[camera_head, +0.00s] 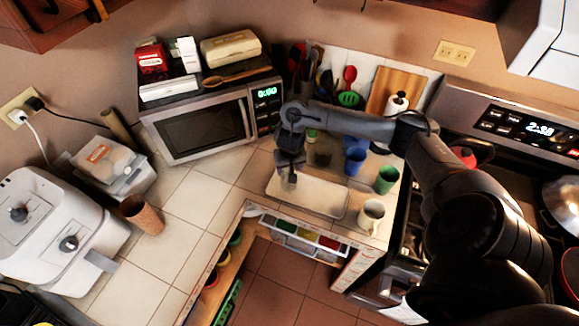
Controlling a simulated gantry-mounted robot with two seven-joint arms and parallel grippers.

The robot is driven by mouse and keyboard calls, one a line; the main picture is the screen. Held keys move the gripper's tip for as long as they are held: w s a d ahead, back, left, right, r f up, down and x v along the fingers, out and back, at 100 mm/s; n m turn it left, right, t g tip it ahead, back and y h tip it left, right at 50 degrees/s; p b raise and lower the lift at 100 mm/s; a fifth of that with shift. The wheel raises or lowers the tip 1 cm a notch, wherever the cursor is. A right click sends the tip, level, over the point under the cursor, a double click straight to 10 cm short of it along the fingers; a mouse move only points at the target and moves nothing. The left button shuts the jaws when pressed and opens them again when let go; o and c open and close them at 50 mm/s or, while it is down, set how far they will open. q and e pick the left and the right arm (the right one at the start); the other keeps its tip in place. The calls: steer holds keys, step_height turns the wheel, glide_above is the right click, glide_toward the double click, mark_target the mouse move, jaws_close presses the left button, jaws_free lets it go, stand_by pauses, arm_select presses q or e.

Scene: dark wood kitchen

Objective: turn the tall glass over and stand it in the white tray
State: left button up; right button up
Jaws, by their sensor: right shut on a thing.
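The white tray (325,208) lies on the tiled counter, below and in front of my right arm. My right gripper (289,177) points down over the tray's back left part and is shut. What it holds is small, dark and hard to make out here; I take it to be the tall glass, largely hidden by the fingers. I cannot tell whether the glass touches the tray or which way up it is. My left gripper is out of view.
Blue cups (355,160), a green cup (387,180) and a pale mug (371,216) stand right of the tray. A microwave (205,128) stands behind left. A brown cup (142,214) stands far left. The counter's front edge runs close before the tray.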

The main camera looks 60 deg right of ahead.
steer(key=shift+f, duration=0.1)
steer(key=shift+f, duration=0.4)
steer(key=o, duration=1.3)
steer(key=shift+f, duration=0.1)
